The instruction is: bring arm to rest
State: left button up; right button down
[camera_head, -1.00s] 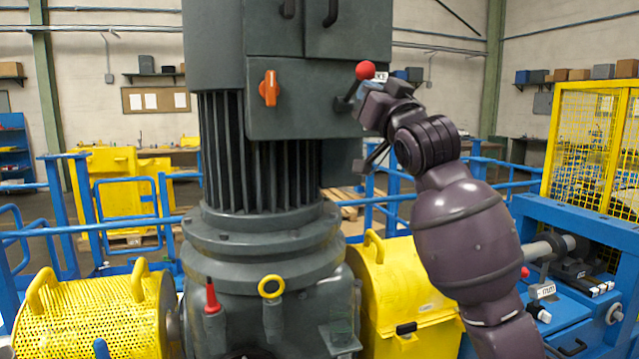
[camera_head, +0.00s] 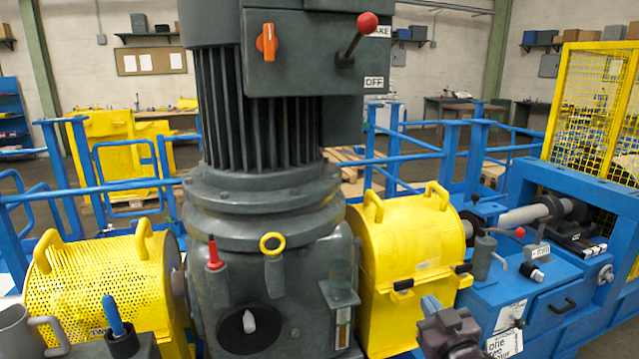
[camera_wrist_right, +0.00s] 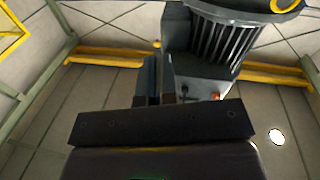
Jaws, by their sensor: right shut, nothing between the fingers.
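My right gripper (camera_head: 431,304) is low at the bottom of the head view, in front of the right yellow guard (camera_head: 405,240). Its wrist (camera_head: 450,335) is cut off by the frame's lower edge. In the right wrist view its fingers (camera_wrist_right: 158,72) are together with nothing between them. It is well apart from the lever with the red ball (camera_head: 367,23) on the grey motor box (camera_head: 310,70). The lever tilts up and right. A label reading OFF (camera_head: 374,82) is below it. My left gripper is not in view.
The large grey motor (camera_head: 262,200) fills the centre. A perforated yellow guard (camera_head: 100,285) is at left, with a grey mug (camera_head: 20,330) before it. A blue machine bench (camera_head: 560,290) with a shaft and small handles is at right. Blue railings (camera_head: 420,150) run behind.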

jog(key=s+d+f+m+g+h, duration=0.1)
jog(key=s+d+f+g, duration=0.2)
jog(key=s+f, duration=0.9)
jog(key=s+d+f+m+g+h, duration=0.1)
jog(key=s+d+f+g+h, duration=0.1)
jog(key=s+f, duration=1.1)
jog(key=shift+s+d+m+g, duration=0.3)
jog(key=shift+s+d+g, duration=0.3)
jog(key=shift+d+g, duration=0.15)
